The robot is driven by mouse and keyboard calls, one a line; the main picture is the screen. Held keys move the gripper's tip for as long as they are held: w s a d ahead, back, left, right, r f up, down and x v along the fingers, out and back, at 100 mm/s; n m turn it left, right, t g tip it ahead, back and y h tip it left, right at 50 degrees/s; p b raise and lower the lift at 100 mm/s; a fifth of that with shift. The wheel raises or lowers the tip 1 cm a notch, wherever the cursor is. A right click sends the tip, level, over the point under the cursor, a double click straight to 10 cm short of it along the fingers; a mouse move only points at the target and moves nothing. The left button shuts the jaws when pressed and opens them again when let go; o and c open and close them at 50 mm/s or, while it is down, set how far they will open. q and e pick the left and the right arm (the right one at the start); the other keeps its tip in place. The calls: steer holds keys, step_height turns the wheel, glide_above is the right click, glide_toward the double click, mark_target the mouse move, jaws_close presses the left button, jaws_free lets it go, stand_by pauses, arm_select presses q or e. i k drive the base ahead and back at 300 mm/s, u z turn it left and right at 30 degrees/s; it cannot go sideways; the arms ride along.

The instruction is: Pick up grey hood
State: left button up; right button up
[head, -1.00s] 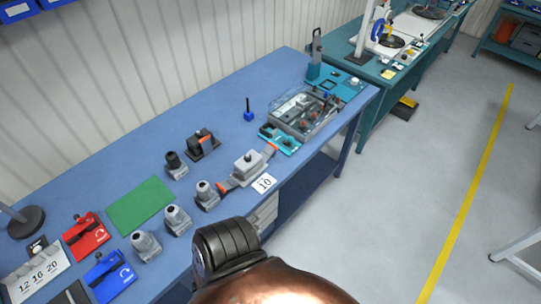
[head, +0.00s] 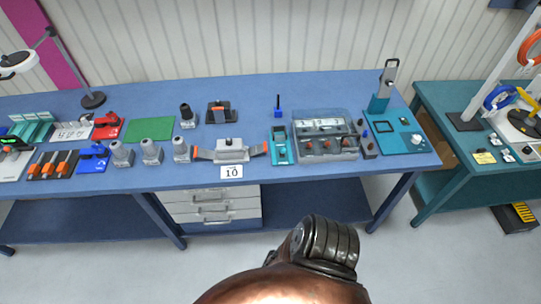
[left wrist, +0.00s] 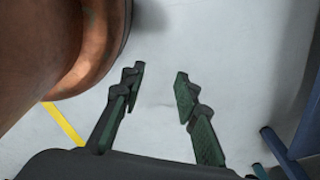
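Three grey hoods stand in a row near the front of the blue bench: a left one (head: 121,154), a middle one (head: 151,152) and a right one (head: 181,149). A darker hood (head: 188,117) stands behind them. A grey housing (head: 228,150) sits in a holder with orange-tipped arms, right of the row. My left gripper (left wrist: 160,76) is open and empty, over the grey floor in the left wrist view, away from the hoods. It does not show in the head view. My right gripper is in neither view.
A green mat (head: 150,130) lies behind the hoods. Red (head: 108,126) and blue (head: 93,157) tool blocks are to the left. A clear-sided box (head: 326,137) and a teal press (head: 395,128) are to the right. Drawers (head: 212,206) hang below the bench.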

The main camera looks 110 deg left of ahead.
mark_target(229, 148)
steer(key=i, duration=0.5)
steer(key=u, duration=4.65)
